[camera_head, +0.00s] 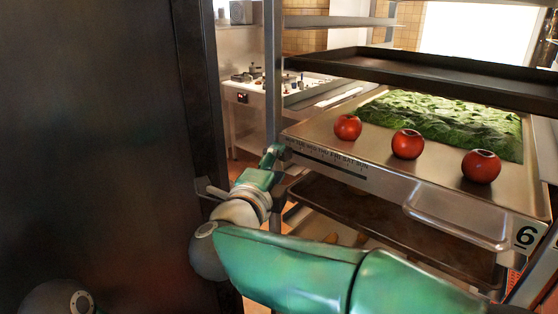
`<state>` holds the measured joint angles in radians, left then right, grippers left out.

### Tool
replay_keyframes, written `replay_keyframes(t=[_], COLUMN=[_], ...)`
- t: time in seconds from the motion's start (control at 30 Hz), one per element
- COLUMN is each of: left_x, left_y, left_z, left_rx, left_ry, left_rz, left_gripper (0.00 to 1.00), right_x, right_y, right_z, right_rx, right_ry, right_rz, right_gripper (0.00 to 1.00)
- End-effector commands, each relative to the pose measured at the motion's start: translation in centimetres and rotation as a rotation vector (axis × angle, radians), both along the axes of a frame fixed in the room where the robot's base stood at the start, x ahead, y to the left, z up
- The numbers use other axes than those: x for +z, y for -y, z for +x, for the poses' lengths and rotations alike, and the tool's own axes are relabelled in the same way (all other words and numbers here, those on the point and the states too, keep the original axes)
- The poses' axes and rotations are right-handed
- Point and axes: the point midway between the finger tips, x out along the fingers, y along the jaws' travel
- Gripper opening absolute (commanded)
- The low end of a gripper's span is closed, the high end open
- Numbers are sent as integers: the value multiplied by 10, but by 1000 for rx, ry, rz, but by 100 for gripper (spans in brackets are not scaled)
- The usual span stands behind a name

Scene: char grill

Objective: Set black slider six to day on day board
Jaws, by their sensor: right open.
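The day board (327,158) is a strip with small day names, up to SAT and SUN at its right end, above a dark band. It runs along the front left of a steel tray drawer (385,183) marked with a black 6 (526,236). My right gripper (277,152), at the end of the green arm, is at the left end of the board and is open. It covers the area there; I cannot tell whether it touches the board. The black slider is too small or hidden to make out for certain. My left gripper is not in view.
A dark tray (430,75) is above, another (400,225) below. A large dark panel (90,130) with a handle (208,188) fills the left.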

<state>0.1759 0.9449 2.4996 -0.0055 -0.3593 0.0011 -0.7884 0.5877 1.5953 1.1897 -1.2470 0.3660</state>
Motion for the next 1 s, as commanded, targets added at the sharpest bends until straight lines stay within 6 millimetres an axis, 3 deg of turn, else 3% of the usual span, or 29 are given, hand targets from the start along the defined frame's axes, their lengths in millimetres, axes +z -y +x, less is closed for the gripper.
replay_keyframes(t=[0.2,0.43,0.6,1.0], left_x=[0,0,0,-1], left_y=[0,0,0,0], left_z=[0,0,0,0], left_rx=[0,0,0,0], left_ry=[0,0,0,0], left_rz=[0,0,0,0], left_gripper=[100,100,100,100], right_x=[1,0,-1,-1], right_y=[-15,-26,-29,-29], right_z=[-44,-79,-90,-90], right_rx=[5,3,1,1], right_ry=[1,1,-1,-1], right_rz=[0,2,1,1], right_gripper=[52,52,52,52])
